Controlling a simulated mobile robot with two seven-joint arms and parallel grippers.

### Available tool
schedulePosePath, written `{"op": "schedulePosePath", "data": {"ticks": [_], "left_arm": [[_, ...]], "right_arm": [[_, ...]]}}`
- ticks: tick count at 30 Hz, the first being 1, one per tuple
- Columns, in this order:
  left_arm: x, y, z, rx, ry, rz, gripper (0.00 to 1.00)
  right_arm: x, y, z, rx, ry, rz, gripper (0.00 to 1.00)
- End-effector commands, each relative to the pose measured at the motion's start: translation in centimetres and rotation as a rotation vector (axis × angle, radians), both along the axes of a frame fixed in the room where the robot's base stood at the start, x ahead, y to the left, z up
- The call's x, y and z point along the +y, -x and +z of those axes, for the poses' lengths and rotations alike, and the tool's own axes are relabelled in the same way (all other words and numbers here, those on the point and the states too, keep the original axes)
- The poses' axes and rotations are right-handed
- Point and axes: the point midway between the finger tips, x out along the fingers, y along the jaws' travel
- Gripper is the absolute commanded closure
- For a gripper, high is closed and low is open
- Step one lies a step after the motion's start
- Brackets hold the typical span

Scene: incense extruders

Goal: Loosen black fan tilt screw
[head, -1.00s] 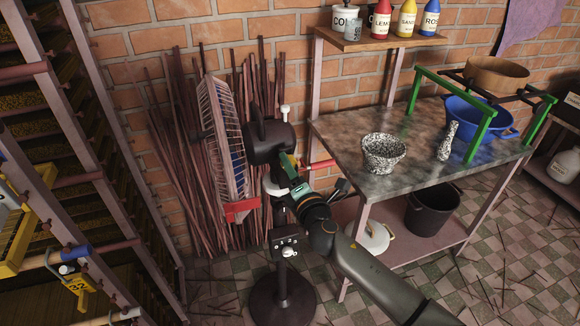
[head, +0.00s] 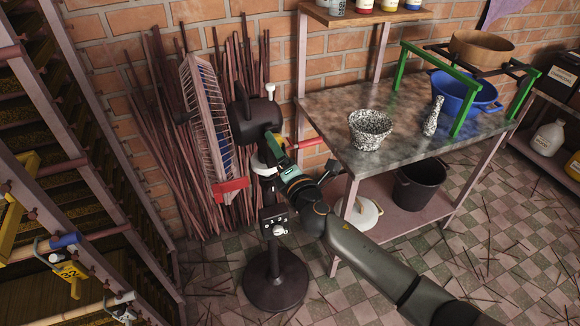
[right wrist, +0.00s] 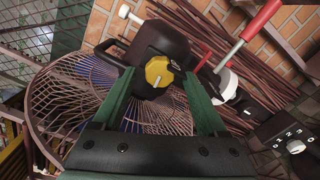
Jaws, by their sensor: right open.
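The black fan (head: 252,122) stands on a pedestal with a round base (head: 275,280), its wire cage (head: 208,120) facing left. My right gripper (head: 274,143) is at the back of the fan's motor housing. In the right wrist view the open green fingers (right wrist: 158,80) point at the housing (right wrist: 155,42), one on each side of a yellow knob (right wrist: 158,71). I see no clear contact with the knob. A white knob (head: 269,90) stands on top of the housing. A red rod (right wrist: 262,20) with a white end (right wrist: 226,84) is right of the fingers. My left gripper is out of view.
A stone-topped table (head: 330,110) stands right of the fan, with a speckled pot (head: 370,130) near its corner. Thin dark sticks (head: 165,130) lean on the brick wall behind the fan. A rack (head: 60,130) stands at left. A black bucket (head: 420,185) sits on the lower shelf.

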Motion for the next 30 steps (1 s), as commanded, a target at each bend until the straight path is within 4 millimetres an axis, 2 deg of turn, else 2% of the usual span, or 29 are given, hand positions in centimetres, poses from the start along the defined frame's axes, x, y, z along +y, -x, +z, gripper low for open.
{"op": "schedulePosePath", "data": {"ticks": [12,18,23,30], "left_arm": [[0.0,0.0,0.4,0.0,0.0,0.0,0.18],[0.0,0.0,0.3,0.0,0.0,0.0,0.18],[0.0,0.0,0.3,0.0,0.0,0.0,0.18],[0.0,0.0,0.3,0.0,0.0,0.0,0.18]], "right_arm": [[-2.4,7.1,-0.2,0.003,0.001,0.0,0.25],[-3.2,9.7,-0.1,0.003,0.002,0.0,0.25],[-3.5,10.6,-0.1,0.002,0.002,0.0,0.25],[-3.5,10.7,0.0,0.001,0.002,-0.001,0.25]]}}
